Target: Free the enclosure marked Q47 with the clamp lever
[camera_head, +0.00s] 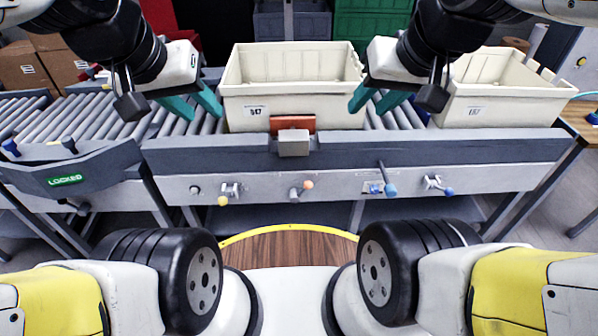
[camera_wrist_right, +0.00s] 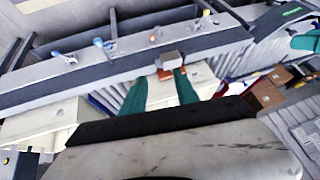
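A cream enclosure (camera_head: 290,72), its small label (camera_head: 256,111) looking like Q47, sits on the roller conveyor. An orange-red pad with a grey block, the clamp (camera_head: 293,142), stands against its front. Several small levers line the front rail: yellow-tipped (camera_head: 228,192), orange-tipped (camera_head: 302,190), blue-tipped (camera_head: 386,180) and another blue-tipped (camera_head: 437,184). My left gripper (camera_head: 205,112) is open and empty beside the enclosure's left side. My right gripper (camera_head: 368,108) is open by its right front corner. The right wrist view shows its spread teal fingers (camera_wrist_right: 160,76), with the clamp beyond them.
A second cream bin (camera_head: 505,88) stands to the right, its label too blurred to read. A green LOCKED sign (camera_head: 65,180) is on a grey gate at the left. Boxes and green and grey crates are behind. The space before the lever rail is clear.

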